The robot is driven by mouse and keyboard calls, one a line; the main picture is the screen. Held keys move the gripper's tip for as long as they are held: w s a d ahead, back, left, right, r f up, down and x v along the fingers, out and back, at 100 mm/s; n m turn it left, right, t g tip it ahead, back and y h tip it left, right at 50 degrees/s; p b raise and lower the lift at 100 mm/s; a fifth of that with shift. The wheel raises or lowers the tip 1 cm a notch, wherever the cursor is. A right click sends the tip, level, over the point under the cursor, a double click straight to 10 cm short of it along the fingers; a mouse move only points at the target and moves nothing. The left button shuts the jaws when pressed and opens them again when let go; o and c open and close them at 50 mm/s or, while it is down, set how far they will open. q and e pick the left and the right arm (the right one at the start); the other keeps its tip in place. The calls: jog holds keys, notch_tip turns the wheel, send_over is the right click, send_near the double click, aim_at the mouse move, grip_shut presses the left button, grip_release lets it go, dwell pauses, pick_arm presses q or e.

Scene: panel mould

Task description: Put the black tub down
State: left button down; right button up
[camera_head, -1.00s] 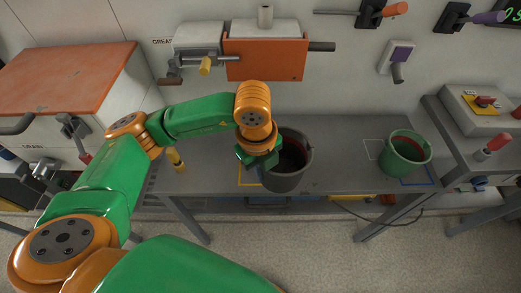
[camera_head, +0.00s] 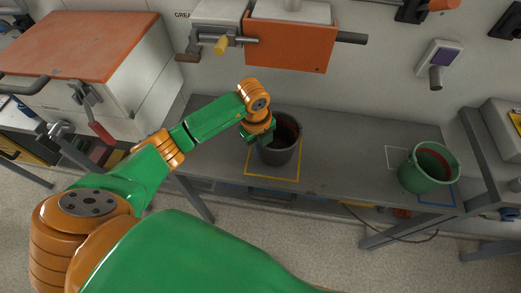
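The black tub (camera_head: 279,152) is upright inside the yellow outline (camera_head: 273,179) marked on the grey bench. It appears to rest on the bench top. My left gripper (camera_head: 262,136) is at the tub's left rim, reaching in from the left. Its fingers are small and partly hidden by the wrist, so I cannot tell whether they are shut on the rim. My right gripper is not in view.
A green bucket (camera_head: 428,168) stands at the right of the bench (camera_head: 345,160), by a blue outline (camera_head: 438,195) and a white outline. The bench between tub and bucket is clear. An orange-fronted wall unit (camera_head: 290,45) hangs behind.

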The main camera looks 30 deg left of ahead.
pick_arm(q)
jog(key=shift+f, duration=0.9)
jog(key=c, duration=1.1)
grip_release()
jog(key=shift+r, duration=0.15)
jog(key=r, duration=0.8)
jog(key=s+r, duration=0.1)
jog(key=r, duration=0.3)
jog(key=shift+a, duration=0.25)
